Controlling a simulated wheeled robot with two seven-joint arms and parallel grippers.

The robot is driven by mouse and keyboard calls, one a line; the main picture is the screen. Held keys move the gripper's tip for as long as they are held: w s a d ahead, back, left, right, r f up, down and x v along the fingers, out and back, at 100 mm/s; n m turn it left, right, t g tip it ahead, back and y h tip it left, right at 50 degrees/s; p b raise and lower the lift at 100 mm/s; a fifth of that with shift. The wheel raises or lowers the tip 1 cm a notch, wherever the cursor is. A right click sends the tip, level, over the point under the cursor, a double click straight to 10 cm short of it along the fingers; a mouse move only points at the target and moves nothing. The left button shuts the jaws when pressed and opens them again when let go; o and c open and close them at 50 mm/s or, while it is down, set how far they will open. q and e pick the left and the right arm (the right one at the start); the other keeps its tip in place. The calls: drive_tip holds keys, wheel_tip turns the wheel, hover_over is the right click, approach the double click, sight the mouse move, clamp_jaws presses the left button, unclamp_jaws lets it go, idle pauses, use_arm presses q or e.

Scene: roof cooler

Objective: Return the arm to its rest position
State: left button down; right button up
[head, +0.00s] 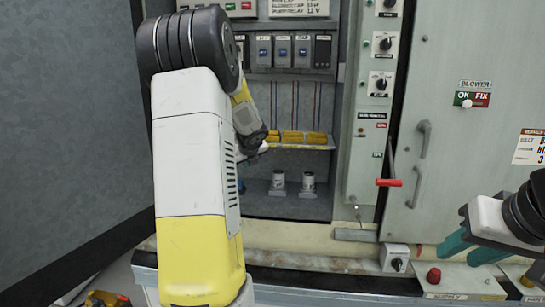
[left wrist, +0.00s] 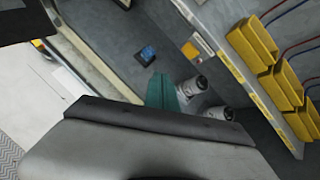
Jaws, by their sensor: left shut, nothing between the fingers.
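My left arm rises from the lower left of the head view, bends at the top and reaches down into the open cabinet (head: 257,200). Its wrist is by the row of yellow holders, and the fingers are mostly hidden behind my arm. In the left wrist view the teal fingers of my left gripper (left wrist: 162,91) are together and empty, above the grey cabinet floor. My right gripper (head: 472,248) is at the right edge of the head view, with two teal fingers apart and nothing seen between them, over the front ledge.
Yellow holders (head: 292,137) line a shelf, also in the wrist view (left wrist: 281,85). Two white cylinders (head: 308,182) stand below. A small blue block (left wrist: 147,54) lies on the cabinet floor. A red-handled lever (head: 388,183) sticks out beside the closed right door (head: 465,140).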

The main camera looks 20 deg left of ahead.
idle(0.3)
use_arm(q)
drive_tip(key=s+d+r+n+g+h, duration=0.1)
drive_tip(key=s+d+r+n+h, duration=0.1)
drive_tip(key=s+d+n, duration=1)
drive_tip(key=s+d+r+n+h, duration=0.3)
drive_tip(key=s+d+n+h, duration=0.2)
drive_tip(key=s+d+n, duration=0.8)
drive_tip(key=s+d, duration=0.2)
drive_tip(key=s, duration=0.6)
drive_tip(key=shift+s+g, duration=0.35)
drive_tip(key=shift+g, duration=0.05)
drive_tip(key=shift+a, duration=0.1)
